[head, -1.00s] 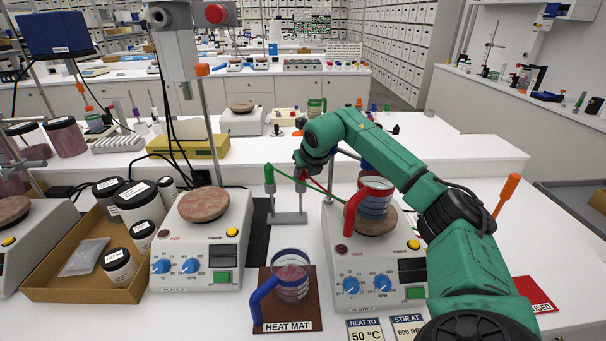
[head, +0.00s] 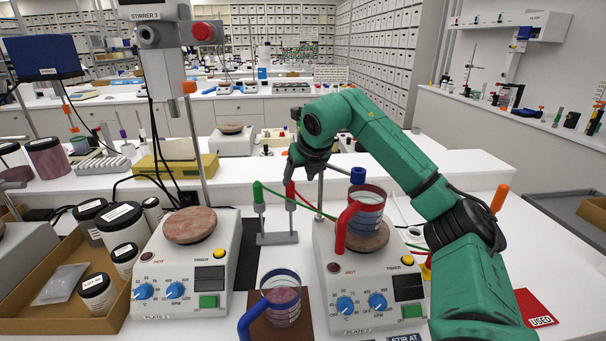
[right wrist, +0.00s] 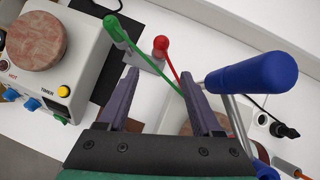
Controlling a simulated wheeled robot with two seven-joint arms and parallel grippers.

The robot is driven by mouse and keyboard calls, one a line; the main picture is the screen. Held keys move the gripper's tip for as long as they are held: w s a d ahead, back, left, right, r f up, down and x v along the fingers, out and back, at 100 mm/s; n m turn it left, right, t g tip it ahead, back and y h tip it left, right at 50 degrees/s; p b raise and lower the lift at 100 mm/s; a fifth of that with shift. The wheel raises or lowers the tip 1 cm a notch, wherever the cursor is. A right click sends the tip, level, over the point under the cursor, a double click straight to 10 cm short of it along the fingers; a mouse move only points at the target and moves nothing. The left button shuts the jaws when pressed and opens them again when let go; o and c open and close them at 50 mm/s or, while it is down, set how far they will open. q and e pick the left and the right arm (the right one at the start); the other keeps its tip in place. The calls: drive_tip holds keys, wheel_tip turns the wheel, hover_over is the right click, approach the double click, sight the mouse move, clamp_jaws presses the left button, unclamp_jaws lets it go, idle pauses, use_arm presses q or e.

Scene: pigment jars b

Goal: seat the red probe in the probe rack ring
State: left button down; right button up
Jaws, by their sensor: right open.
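The red probe (head: 290,191) stands upright at the right side of the grey probe rack (head: 277,239), its metal stem going down to the rack. It appears to be in the ring there, but the ring is too small to see clearly. The green probe (head: 258,194) stands at the rack's left side. My right gripper (head: 293,163) is just above the red probe. In the right wrist view my right gripper (right wrist: 159,73) is open and empty, with the red probe (right wrist: 160,45) beyond its fingertips, apart from them. My left gripper is not in view.
Right of the rack, a red-handled beaker (head: 369,205) stands on a hotplate (head: 328,262), with a blue-handled item (right wrist: 255,85) near my right finger. A blue-handled beaker (head: 282,300) stands in front. Another hotplate (head: 186,295) is left. Red and green cables cross towards the right.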

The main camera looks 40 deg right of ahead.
drive_tip(key=v, duration=0.4)
drive_tip(key=shift+s+a+r, duration=0.1)
drive_tip(key=shift+s+r, duration=0.1)
drive_tip(key=shift+r, duration=0.15)
